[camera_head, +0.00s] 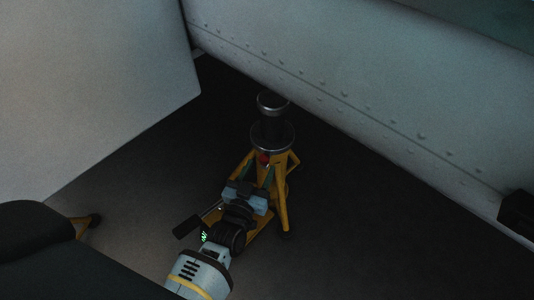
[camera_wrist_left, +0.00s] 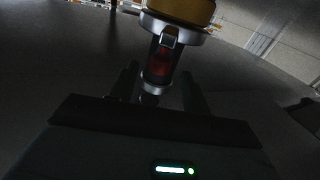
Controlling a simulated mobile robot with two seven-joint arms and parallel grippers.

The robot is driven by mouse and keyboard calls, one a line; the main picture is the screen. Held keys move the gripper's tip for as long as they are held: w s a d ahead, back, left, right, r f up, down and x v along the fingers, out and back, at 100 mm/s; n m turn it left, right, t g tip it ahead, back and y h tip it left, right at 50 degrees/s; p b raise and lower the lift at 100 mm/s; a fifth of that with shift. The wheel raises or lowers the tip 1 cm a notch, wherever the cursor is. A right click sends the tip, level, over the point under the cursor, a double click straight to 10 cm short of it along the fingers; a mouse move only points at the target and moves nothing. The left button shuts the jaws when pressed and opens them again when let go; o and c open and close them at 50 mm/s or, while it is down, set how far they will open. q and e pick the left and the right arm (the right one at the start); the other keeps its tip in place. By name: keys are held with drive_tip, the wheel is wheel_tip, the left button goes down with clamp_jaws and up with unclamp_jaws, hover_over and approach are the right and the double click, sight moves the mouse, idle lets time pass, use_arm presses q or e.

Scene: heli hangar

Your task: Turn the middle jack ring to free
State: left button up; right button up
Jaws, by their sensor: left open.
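A yellow tripod jack (camera_head: 283,200) stands on the dark floor beside the grey hull. My left gripper (camera_head: 260,178) is open in front of the jack. In the wrist view its fingers (camera_wrist_left: 160,88) flank the red part's silver end; contact cannot be told. My right gripper is not in view.
The grey riveted hull (camera_head: 370,95) runs close behind the jack, and a large pale panel (camera_head: 90,90) hangs at the left. A yellow foot (camera_head: 83,226) shows at lower left. The dark floor (camera_head: 370,235) right of the jack is clear.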

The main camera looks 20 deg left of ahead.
sight(266, 156)
use_arm(q)
drive_tip(key=w+b, duration=0.1)
drive_tip(key=w, duration=0.4)
drive_tip(key=shift+a+f+b, duration=0.1)
drive_tip(key=shift+f+b, duration=0.05)
drive_tip(key=shift+b, duration=0.2)
drive_tip(key=shift+w, duration=0.7)
drive_tip(key=c, duration=0.6)
clamp_jaws()
